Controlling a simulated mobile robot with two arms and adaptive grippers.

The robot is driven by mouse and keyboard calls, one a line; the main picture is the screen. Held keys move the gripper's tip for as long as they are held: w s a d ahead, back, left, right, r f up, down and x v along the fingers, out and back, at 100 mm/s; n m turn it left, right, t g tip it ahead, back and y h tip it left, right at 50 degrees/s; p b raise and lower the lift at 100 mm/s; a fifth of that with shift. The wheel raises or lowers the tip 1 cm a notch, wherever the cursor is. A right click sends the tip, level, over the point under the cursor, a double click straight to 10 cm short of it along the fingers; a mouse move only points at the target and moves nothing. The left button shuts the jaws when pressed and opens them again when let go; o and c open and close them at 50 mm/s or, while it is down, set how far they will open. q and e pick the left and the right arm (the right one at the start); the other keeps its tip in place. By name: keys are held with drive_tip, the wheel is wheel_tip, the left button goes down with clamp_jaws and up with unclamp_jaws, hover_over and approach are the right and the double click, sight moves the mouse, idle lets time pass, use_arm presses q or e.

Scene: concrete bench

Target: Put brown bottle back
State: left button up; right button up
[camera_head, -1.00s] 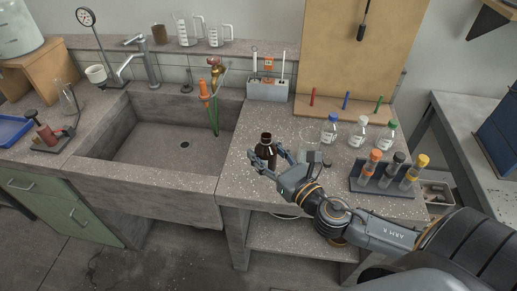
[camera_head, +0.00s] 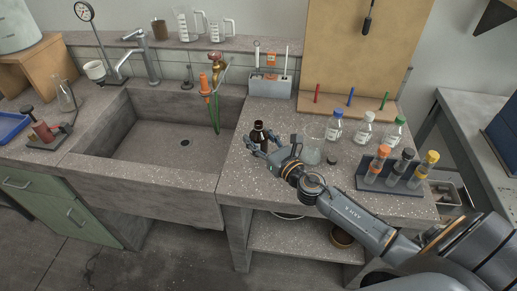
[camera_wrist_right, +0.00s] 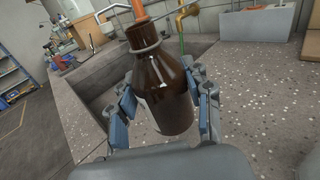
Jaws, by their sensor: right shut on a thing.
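The brown bottle (camera_head: 259,136) is at the left part of the speckled bench top, right of the sink, in the head view. It also shows large between the fingers in the right wrist view (camera_wrist_right: 163,88). My right gripper (camera_head: 262,146) is shut on the bottle's body. The bottle is about upright in the head view. I cannot tell whether its base touches the bench. A glass beaker (camera_head: 312,150) stands just right of the gripper. My left gripper is not in view.
Bottles with blue (camera_head: 335,126), white (camera_head: 364,128) and green caps (camera_head: 395,133) stand in a row at the back right. A tube rack (camera_head: 398,178) is in front of them. A concrete sink (camera_head: 150,150) lies left. A small dark cap (camera_head: 332,160) lies by the beaker.

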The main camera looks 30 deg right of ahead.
sight(259, 146)
drive_tip(key=f, duration=0.1)
drive_tip(key=f+b, duration=0.2)
drive_tip(key=shift+w+d+f, duration=0.1)
drive_tip(key=shift+w+f, duration=0.2)
drive_tip(key=shift+f, duration=0.1)
drive_tip(key=shift+f, duration=0.15)
drive_tip(key=o, duration=1.4)
drive_tip(key=shift+c, duration=0.2)
drive_tip(key=shift+r, duration=0.2)
